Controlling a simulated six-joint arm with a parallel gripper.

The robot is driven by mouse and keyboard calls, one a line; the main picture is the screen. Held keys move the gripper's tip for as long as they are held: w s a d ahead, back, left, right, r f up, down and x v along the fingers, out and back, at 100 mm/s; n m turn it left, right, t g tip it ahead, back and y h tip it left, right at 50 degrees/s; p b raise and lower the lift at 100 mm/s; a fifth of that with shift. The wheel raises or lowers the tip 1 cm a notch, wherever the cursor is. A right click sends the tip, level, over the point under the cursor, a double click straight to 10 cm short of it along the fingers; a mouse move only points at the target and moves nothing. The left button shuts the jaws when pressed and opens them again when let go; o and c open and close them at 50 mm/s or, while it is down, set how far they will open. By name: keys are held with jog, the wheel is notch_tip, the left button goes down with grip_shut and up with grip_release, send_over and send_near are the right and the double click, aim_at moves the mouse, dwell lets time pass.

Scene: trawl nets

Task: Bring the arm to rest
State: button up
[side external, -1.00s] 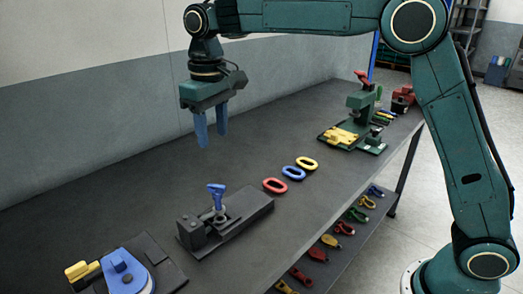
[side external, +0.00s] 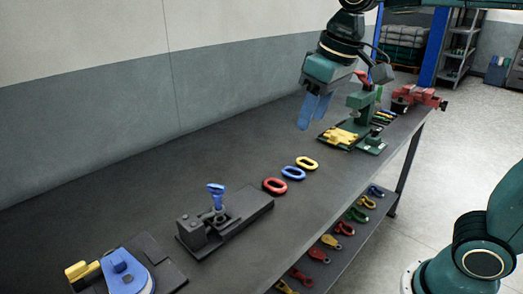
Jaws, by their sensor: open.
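My gripper (side external: 315,110) hangs above the far part of the dark workbench (side external: 130,190), to the left of the green press-like tool (side external: 360,118). Its two blue fingers point down and are apart, with nothing between them. The fingertips look clear of the bench top, though the exact height is hard to tell. My upper arm runs out of the top of the picture.
A red vise (side external: 415,97) stands at the bench's far end. Red (side external: 274,186), blue (side external: 293,173) and yellow (side external: 307,163) links lie mid-bench. A black fixture (side external: 225,222) with a blue-topped pin and a blue-and-yellow device (side external: 125,270) stand nearer. Several shackles lie on the lower shelf (side external: 335,262).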

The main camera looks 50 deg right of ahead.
jog(key=s+d+f+t, duration=0.1)
jog(key=s+d+f, duration=0.1)
jog(key=s, duration=0.5)
jog(key=s+d+f+m+t, duration=0.1)
jog(key=s+d+f, duration=0.1)
jog(key=s+f, duration=0.2)
jog(key=s, duration=0.3)
jog(key=shift+d+f, duration=0.2)
jog(key=shift+f, duration=0.15)
